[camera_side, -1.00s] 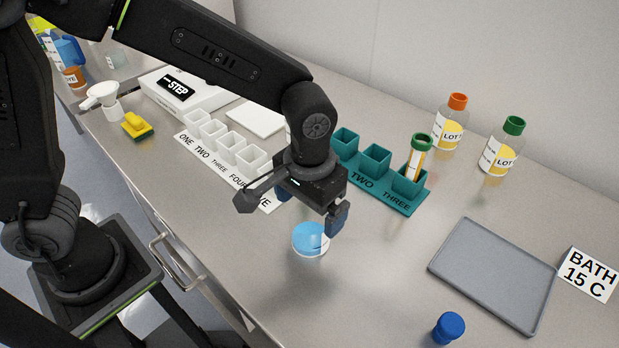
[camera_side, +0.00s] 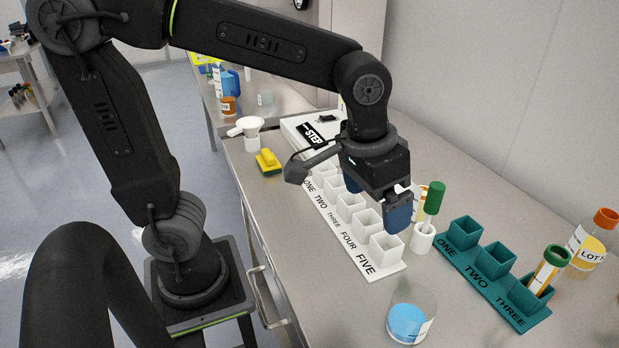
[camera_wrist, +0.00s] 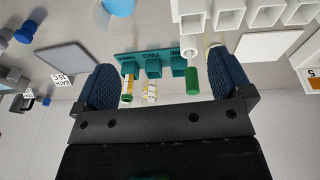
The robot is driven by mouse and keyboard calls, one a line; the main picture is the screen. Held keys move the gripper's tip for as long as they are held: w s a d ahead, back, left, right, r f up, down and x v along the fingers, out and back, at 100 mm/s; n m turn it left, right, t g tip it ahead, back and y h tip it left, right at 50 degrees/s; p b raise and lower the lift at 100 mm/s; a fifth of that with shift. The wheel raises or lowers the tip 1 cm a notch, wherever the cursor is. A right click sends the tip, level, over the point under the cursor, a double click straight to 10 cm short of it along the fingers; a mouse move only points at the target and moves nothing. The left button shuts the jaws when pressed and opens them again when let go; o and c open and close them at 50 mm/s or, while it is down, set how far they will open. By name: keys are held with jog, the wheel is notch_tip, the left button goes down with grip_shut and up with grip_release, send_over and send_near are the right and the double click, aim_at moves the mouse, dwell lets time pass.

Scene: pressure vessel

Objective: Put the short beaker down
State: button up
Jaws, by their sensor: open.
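The short beaker (camera_side: 408,318) is clear with blue liquid and a white label. It stands upright on the steel bench at the bottom of the side view. In the wrist view its blue contents (camera_wrist: 120,7) show only partly at the top edge. My gripper (camera_side: 376,202) is open and empty. It hangs in the air over the white rack, apart from the beaker, up and to the left of it in the side view. Both dark blue finger pads show in the wrist view (camera_wrist: 162,82) with nothing between them.
The white rack (camera_side: 385,268) with labelled cups lies below my gripper. A green-capped tube (camera_side: 432,200) stands close to the right finger. A teal rack (camera_side: 490,285) holds a tube at THREE. An orange-capped bottle (camera_side: 590,245) stands at right. The bench around the beaker looks clear.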

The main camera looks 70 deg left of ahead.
jog(key=s+a+t, duration=0.3)
jog(key=s+a, duration=0.4)
jog(key=a, duration=0.1)
jog(key=shift+s+a+y, duration=0.3)
jog(key=shift+a+y, duration=0.1)
